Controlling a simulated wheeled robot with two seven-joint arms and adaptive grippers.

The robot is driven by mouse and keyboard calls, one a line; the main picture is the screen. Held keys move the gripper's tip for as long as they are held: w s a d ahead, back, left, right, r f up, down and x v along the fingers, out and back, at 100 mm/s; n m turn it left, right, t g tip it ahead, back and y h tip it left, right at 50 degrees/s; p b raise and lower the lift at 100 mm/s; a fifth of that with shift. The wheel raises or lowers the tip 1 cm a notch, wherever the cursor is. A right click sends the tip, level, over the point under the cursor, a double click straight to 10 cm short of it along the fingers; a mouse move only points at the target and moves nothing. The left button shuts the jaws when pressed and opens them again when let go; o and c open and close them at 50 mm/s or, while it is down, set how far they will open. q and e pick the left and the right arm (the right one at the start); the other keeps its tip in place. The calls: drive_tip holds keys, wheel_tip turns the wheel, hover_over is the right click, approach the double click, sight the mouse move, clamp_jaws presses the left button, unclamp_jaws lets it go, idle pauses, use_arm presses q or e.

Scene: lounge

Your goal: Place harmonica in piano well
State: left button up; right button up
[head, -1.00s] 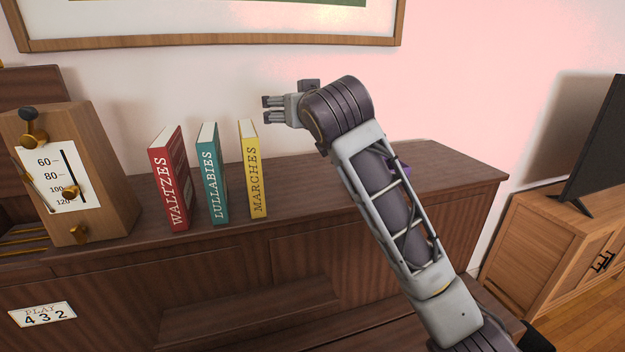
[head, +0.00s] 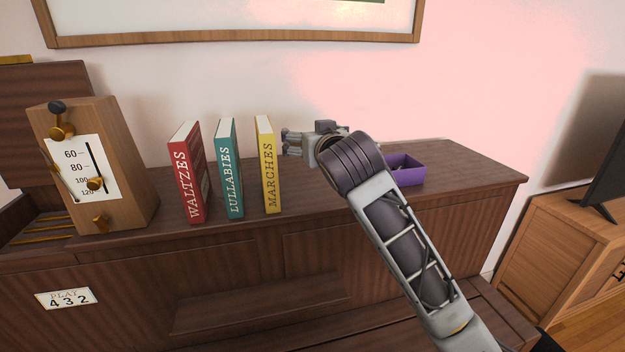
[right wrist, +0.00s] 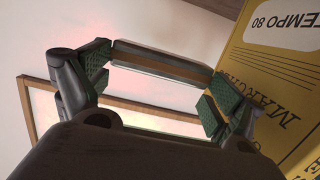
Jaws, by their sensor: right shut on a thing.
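My right gripper (head: 288,143) is just right of the yellow MARCHES book (head: 268,170), above the piano top. In the right wrist view, my right gripper (right wrist: 157,76) is shut on a long brown bar with silvery edges, the harmonica (right wrist: 160,64), which spans between its green pads. I cannot make out the harmonica in the head view. The piano well (head: 40,229) shows at the far left as a dark opening with brass-coloured bars, under a raised lid (head: 45,125) and partly hidden by the metronome. My left gripper is not in view.
A wooden metronome (head: 130,165) stands between the well and the red WALTZES book (head: 190,175). A teal LULLABIES book (head: 230,170) stands beside it. A purple open box (head: 410,172) is behind my right arm. A framed picture (head: 240,40) hangs above.

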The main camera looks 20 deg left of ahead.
hover_over(312, 190)
wheel_tip(312, 190, down, 5)
drive_tip(key=shift+f, duration=0.75)
use_arm(q)
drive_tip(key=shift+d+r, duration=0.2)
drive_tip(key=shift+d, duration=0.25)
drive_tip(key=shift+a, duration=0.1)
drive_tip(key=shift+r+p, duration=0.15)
drive_tip(key=shift+p, duration=0.15)
use_arm(e)
drive_tip(key=shift+f, duration=1.95)
drive_tip(key=shift+f, duration=0.15)
drive_tip(key=o, duration=0.7)
drive_tip(key=shift+s, duration=0.1)
